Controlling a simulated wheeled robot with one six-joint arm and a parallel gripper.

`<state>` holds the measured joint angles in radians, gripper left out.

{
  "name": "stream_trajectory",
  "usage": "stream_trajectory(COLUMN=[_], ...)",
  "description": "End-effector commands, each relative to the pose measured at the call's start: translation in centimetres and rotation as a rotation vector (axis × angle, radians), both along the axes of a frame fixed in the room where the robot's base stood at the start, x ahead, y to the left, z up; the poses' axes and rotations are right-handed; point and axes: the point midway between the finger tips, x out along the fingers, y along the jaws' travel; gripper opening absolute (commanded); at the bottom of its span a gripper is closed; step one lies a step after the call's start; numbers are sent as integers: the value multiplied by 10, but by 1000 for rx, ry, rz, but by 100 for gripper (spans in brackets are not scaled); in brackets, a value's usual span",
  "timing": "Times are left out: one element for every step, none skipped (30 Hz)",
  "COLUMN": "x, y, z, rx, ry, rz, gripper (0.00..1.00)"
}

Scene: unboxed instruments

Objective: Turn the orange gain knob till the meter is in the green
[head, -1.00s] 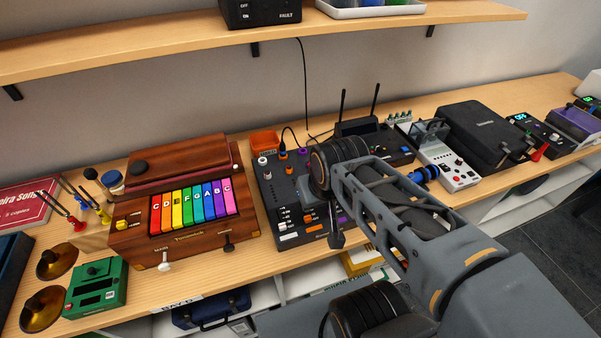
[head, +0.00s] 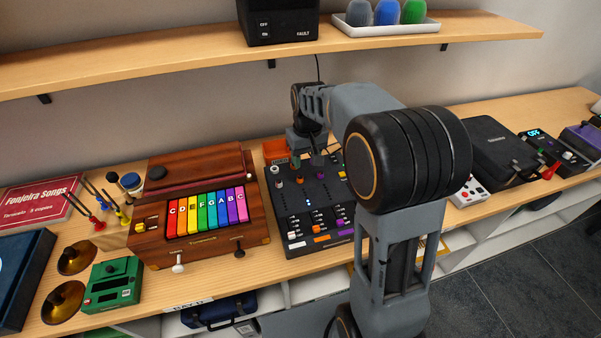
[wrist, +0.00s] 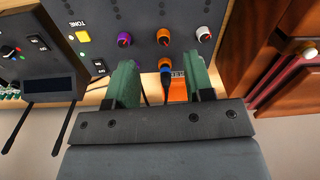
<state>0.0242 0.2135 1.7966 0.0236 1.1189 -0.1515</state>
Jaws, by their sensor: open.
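The orange knob (wrist: 163,36) is on the dark control panel (wrist: 180,12). It stands between a purple knob (wrist: 124,39) and a white knob (wrist: 204,33) in the wrist view. My gripper (wrist: 161,70) is open and empty, its two green fingers spread. The orange knob is seen beyond the fingertips, between their lines and apart from them. In the head view the panel (head: 285,225) is partly hidden by my arm. Small bluish lights (head: 308,203) are lit on it. I cannot tell which marks are the meter, nor its reading.
A cable with an orange plug (wrist: 165,64) rises between my fingers, near an orange box (wrist: 179,88). A wooden instrument with coloured keys (head: 205,212) stands left of the panel. A black case (head: 500,150) lies to the right. A shelf (head: 180,66) hangs above.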

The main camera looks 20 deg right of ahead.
Motion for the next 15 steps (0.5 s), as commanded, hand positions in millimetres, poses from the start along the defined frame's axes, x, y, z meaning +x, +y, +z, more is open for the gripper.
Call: stream_trajectory(x=[14, 21, 28, 32, 36, 39, 41, 42, 41, 39, 38, 37, 37, 37, 37], y=[-1, -1, -1, 0, 0, 0, 0, 0, 0, 1, 1, 1, 1, 1, 2], z=[2, 4, 7, 10, 14, 20, 25, 29, 31, 29, 26, 23, 19, 15, 9], rx=[3, 4, 7, 8, 8, 9, 10, 11, 12, 14, 14, 14, 14, 15, 14], ry=[10, 13, 15, 13, 11, 4, -1, -3, 1, 12, 19, 22, 23, 24, 23], rz=[20, 31, 48, 59, 70, 85, 94, 105, 120, 131, 140, 146, 148, 149, 150], gripper=[48, 48, 48, 48, 48, 48, 48, 48, 48, 48, 48, 48, 48, 48, 48])
